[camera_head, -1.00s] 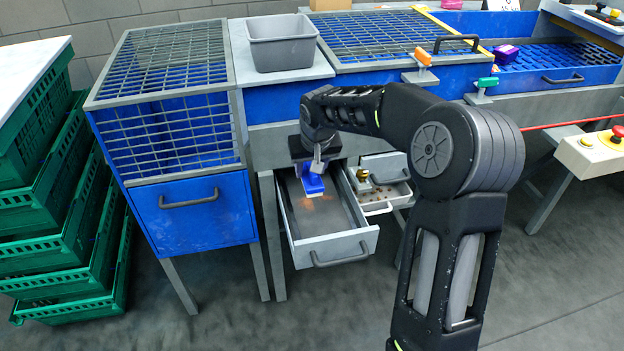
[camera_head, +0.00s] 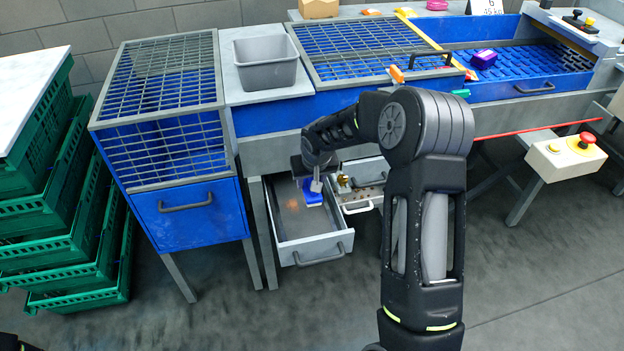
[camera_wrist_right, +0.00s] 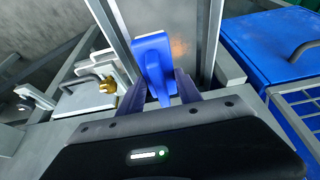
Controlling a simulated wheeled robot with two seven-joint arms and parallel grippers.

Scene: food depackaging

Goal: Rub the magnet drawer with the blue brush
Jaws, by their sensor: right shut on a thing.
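My right gripper (camera_head: 314,182) is shut on the blue brush (camera_head: 313,198), whose head points down over a grey open drawer (camera_head: 312,248). In the right wrist view, the brush (camera_wrist_right: 153,62) sits between the fingers of the gripper (camera_wrist_right: 172,92), with its head beyond the fingertips. The brush is near the drawer's right wall; I cannot tell whether it touches the floor. A rusty-brown patch shows on the floor, left of the brush.
A smaller open tray (camera_head: 360,197) with a brass-coloured knob (camera_head: 344,181) is just right of the drawer. A blue cabinet (camera_head: 190,215) stands left. Green crates (camera_head: 75,270) are stacked far left. A grey bin (camera_head: 266,65) stands on top. The floor in front is clear.

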